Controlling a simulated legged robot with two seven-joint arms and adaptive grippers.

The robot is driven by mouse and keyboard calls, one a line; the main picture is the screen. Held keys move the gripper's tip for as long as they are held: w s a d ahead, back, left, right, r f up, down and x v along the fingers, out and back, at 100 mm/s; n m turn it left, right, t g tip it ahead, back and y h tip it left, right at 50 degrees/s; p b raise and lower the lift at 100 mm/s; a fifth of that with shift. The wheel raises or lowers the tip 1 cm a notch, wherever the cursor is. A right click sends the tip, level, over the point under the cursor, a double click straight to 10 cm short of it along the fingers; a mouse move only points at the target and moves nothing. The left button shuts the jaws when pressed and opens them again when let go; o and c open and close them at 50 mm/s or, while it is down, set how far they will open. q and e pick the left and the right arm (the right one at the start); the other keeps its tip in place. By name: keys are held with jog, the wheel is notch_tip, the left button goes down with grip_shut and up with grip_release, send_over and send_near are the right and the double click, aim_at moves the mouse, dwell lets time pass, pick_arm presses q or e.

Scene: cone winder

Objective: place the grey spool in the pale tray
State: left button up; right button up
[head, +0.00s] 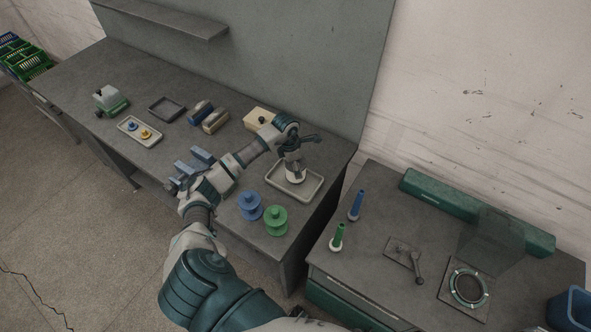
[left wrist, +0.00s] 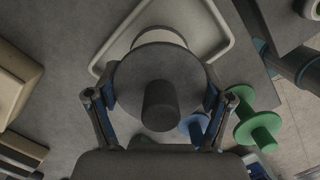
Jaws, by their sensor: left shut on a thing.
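The grey spool (left wrist: 158,72) is dark, with a round flange and a central stub, and fills the middle of the left wrist view. My left gripper (head: 294,161) is shut on it, one finger on each side of the flange. The pale tray (head: 273,182) is a shallow rectangle on the bench near its right end. In the head view the gripper is above the tray, and the spool is mostly hidden by it. In the left wrist view the tray rim (left wrist: 232,42) shows beyond the spool. I cannot tell whether the spool touches the tray floor.
A blue spool (head: 250,207) and a green spool (head: 276,221) stand in front of the tray. A cream block (head: 257,117) lies behind it.

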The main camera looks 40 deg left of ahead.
pick_arm(q)
jog(key=f, duration=0.3)
jog(key=shift+s+a+f+p, duration=0.15)
jog(key=shift+a+p, duration=0.1)
jog(key=shift+p, duration=0.15)
jog(key=shift+a+f, duration=0.1)
jog(key=shift+a, duration=0.2)
jog(key=o, duration=1.1)
jog(key=shift+f, duration=0.1)
jog(key=shift+d, duration=0.35)
jog(key=shift+r, duration=0.4)
jog(key=r, duration=0.3)
jog(key=a+r+b, duration=0.1)
jog(key=r, duration=0.3)
jog(key=s+r+b, duration=0.1)
jog(key=r, duration=0.2)
jog(key=shift+a+r, duration=0.2)
jog(key=shift+a, duration=0.1)
jog(key=shift+s+d+r, duration=0.1)
jog(key=shift+d+r, duration=0.05)
jog(key=shift+r, duration=0.35)
pick_arm(e)
jog(key=shift+a+f, duration=0.45)
jog(key=shift+a, duration=0.1)
pick_arm(q)
jog(key=shift+f, duration=0.1)
